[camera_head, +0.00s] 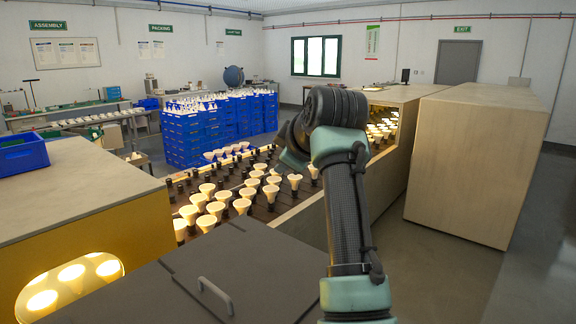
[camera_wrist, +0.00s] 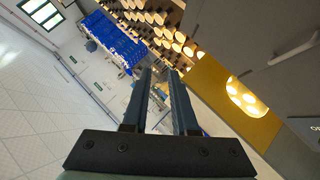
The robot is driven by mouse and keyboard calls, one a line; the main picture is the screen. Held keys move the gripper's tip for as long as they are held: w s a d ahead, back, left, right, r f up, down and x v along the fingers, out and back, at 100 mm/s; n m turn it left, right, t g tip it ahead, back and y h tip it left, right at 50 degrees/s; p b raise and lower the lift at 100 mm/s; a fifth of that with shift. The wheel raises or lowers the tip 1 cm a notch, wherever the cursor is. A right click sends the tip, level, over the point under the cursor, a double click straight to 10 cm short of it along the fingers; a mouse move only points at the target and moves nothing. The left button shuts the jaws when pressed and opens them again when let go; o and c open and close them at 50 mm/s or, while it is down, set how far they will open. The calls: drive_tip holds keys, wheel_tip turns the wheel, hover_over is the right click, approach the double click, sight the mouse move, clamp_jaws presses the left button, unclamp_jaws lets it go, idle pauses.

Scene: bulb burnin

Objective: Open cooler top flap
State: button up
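The cooler's top flap (camera_head: 170,280) is a flat dark grey panel at the bottom of the head view. It lies closed, with a pale bar handle (camera_head: 215,296) near its right part. In the wrist view the grey flap (camera_wrist: 270,85) is at the upper right, and its handle (camera_wrist: 293,49) is near the right edge. My gripper (camera_wrist: 160,72) is open, with an empty gap between its two dark fingers. It is apart from the handle, which lies to its right in the wrist view. My arm hides the gripper in the head view.
A conveyor with lit bulbs (camera_head: 251,183) runs behind the flap. A yellow-sided housing (camera_head: 120,235) with a lit window stands at left, and a wooden cabinet (camera_head: 470,165) at right. Stacked blue crates (camera_head: 200,135) stand farther back. Open floor (camera_head: 435,265) lies at the lower right.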

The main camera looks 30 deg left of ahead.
drive_tip(key=shift+v, duration=0.85)
